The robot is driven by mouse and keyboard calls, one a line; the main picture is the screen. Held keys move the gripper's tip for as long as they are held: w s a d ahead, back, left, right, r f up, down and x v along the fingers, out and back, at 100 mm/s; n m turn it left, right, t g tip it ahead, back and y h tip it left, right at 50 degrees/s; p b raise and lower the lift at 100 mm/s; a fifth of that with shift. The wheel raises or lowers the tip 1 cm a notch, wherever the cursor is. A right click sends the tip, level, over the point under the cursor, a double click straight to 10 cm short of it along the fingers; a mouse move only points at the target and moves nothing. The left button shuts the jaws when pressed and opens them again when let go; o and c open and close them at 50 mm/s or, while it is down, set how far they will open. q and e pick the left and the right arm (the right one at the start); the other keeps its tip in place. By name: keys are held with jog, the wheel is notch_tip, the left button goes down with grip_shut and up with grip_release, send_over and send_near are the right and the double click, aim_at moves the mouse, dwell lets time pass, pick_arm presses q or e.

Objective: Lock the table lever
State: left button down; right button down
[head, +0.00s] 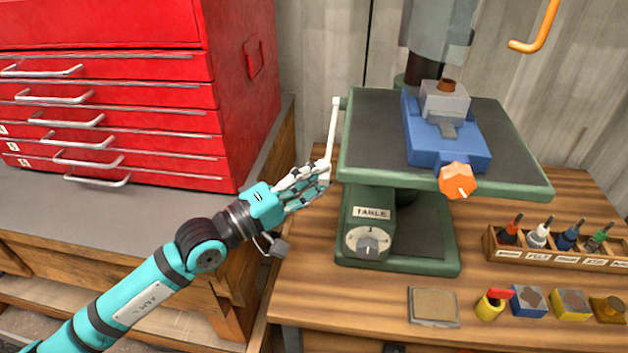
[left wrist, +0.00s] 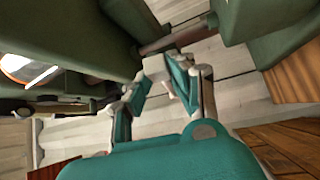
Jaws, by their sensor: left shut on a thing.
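The table lever (head: 333,132) is a thin white bar at the left side of the green drill-press table (head: 365,135). It stands nearly upright in the head view, with its top near the table's back left corner. My left gripper (head: 322,176) is shut on the lower end of the lever, beside the table's left edge. In the left wrist view the pale lever end (left wrist: 155,66) sits between the fingers of my left gripper (left wrist: 160,82). The fingers partly hide it. My right gripper is not in view.
A blue vise (head: 420,130) with an orange knob (head: 457,180) stands on the table. A dial (head: 369,242) labelled TABLE is below it. A red drawer cabinet (head: 110,110) fills the left. A bottle rack (head: 545,257) and small blocks line the bench's right.

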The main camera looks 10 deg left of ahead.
pick_arm(q)
jog(key=c, duration=1.2)
grip_release()
jog(key=shift+o, duration=0.2)
jog(key=v, duration=1.2)
jog(key=shift+f, duration=0.15)
